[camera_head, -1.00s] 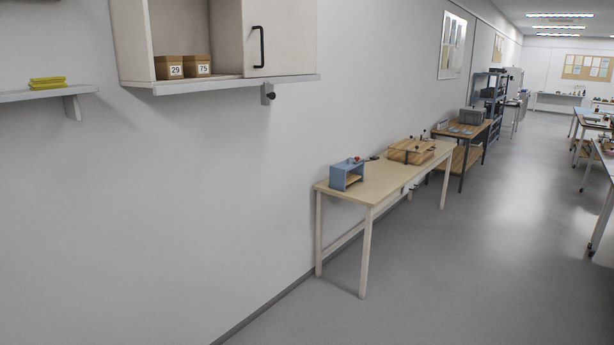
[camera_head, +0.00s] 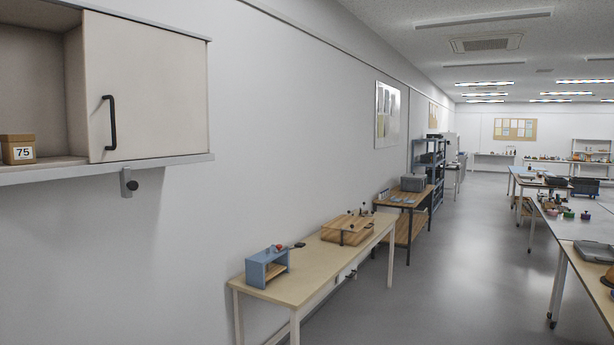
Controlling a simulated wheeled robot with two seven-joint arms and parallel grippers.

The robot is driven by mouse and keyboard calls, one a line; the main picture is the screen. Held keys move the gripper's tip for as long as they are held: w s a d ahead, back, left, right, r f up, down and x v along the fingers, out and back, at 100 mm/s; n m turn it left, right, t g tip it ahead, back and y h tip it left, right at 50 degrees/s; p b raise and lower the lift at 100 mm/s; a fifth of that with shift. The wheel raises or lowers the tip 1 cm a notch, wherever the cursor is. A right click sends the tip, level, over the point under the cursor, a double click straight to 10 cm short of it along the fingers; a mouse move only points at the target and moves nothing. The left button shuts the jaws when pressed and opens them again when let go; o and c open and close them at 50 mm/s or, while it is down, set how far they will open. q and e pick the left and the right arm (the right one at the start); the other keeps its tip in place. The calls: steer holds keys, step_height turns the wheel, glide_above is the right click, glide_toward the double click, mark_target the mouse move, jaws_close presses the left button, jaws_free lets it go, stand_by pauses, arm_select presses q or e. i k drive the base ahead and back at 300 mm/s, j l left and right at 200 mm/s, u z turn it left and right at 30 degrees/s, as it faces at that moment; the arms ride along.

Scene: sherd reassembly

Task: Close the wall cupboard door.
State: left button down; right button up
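The wall cupboard (camera_head: 40,174) hangs on the wall at the upper left, cut off by the left edge of the view. Its pale door (camera_head: 160,90) covers the right part of the front and has a black vertical handle (camera_head: 110,122) near its left edge. The left part of the front is open, and a brown box (camera_head: 17,150) marked 75 stands inside on the cupboard floor. A small bracket with a black knob (camera_head: 131,184) sits under the cupboard's lower edge. Neither of my grippers is in view.
A wooden table (camera_head: 310,262) stands along the wall, with a blue box frame (camera_head: 267,267) and a wooden tray (camera_head: 347,229) on it. A darker table (camera_head: 404,200) and a shelf rack (camera_head: 430,165) stand beyond. More tables (camera_head: 548,215) line the right. The aisle floor (camera_head: 450,270) is clear.

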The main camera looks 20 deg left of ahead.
mark_target(145, 86)
steer(key=i+l, duration=0.1)
steer(key=i, duration=0.95)
steer(key=i+l+u, duration=0.1)
steer(key=i+u, duration=0.3)
steer(key=i+l+u, duration=0.2)
steer(key=u, duration=0.25)
steer(key=i+l+u, duration=0.55)
steer(key=u, duration=0.3)
steer(key=i+l+u, duration=0.1)
steer(key=l+u, duration=0.3)
steer(key=l, duration=0.15)
steer(key=i+l+u, duration=0.1)
steer(key=l+u, duration=0.35)
